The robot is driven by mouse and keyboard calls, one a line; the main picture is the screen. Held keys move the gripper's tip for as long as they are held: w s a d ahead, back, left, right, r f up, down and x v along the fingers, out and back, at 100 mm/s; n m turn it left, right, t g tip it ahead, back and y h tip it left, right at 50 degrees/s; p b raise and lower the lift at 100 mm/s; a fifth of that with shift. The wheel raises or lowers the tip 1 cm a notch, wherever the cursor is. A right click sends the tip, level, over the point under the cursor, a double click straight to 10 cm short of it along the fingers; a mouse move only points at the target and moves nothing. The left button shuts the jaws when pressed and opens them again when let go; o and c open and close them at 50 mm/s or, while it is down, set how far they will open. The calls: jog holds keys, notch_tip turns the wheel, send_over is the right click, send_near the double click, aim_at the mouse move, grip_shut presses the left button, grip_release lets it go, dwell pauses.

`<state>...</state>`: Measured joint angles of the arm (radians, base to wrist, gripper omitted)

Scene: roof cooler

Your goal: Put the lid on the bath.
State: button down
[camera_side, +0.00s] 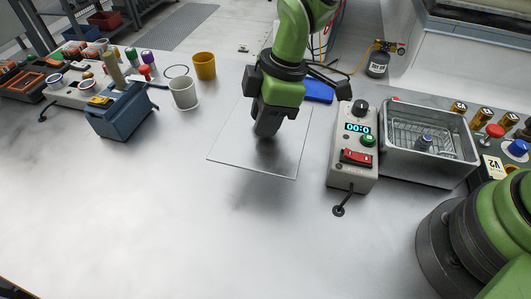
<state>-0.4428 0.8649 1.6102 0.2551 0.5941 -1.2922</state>
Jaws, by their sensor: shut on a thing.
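The lid (232,148) is a flat, clear square sheet with thin pale edges, in the middle of the view. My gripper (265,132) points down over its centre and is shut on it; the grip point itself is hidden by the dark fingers. A soft shadow lies on the table below the lid, so it seems to be held above the table. The bath (420,170) is an open grey metal basin at the right. A wire basket (402,136) and a small metal part (424,142) sit inside it. The lid is left of the bath, apart from it.
A grey control box (348,176) with a lit display, green button and red switch stands between lid and bath. A blue bin (120,115), a white cup (184,93) and a yellow cup (204,66) stand at left. The front table is clear.

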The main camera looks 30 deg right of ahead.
notch_tip(320, 180, down, 8)
jog(key=shift+r, duration=0.1)
dwell(0.4)
jog(key=c, duration=0.9)
grip_release()
jog(key=shift+f, duration=0.2)
